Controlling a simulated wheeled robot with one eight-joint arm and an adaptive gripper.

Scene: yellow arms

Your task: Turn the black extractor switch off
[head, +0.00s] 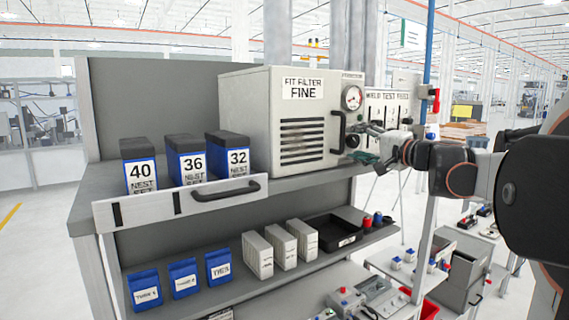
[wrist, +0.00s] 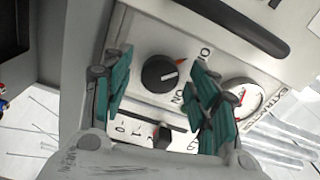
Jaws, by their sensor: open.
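I cannot tell which label the pointer indicates. My gripper (wrist: 160,62) is open, with one green-padded finger on each side of the knob; contact is not clear. In the head view my gripper (head: 362,146) is at the right part of the extractor box (head: 255,145) front, below the gauge.
The extractor's gauge (wrist: 243,97) is beside the right finger. A dark bar handle (head: 338,132) stands out from the box front. Blue bins (head: 186,158) stand left on the shelf.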

